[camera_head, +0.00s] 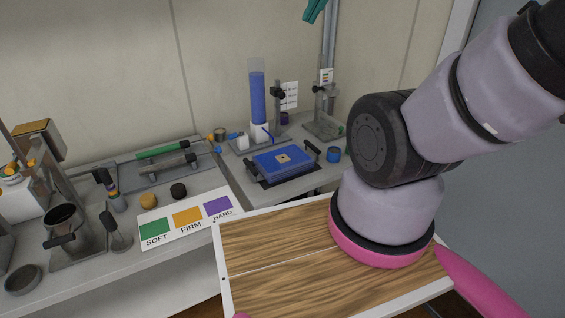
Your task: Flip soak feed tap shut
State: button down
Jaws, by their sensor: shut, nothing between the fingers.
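The soak feed stands on the back bench: a clear upright column of blue liquid (257,95) on a white base block (260,132). A thin blue lever, which looks like the tap (268,133), sticks out at the front right of that block, slanting down towards the blue tray (283,160). It is too small to tell its exact setting. Teal fingertips, seemingly of my gripper (315,10), show at the top edge, above and right of the column and clear of it. They look shut and empty; the rest of the gripper is out of view.
A clamp stand (277,105) is just right of the column, and a second stand (323,115) is further right. A blue cup (333,155) sits beside the tray. A SOFT/FIRM/HARD colour card (187,217) lies on the left bench. My arm fills the right side.

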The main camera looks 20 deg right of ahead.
aim_at(234, 135)
jog(key=i+l+u, duration=0.2)
jog(key=u, duration=0.2)
jog(key=i+l+u, duration=0.35)
jog(key=k+j, duration=0.1)
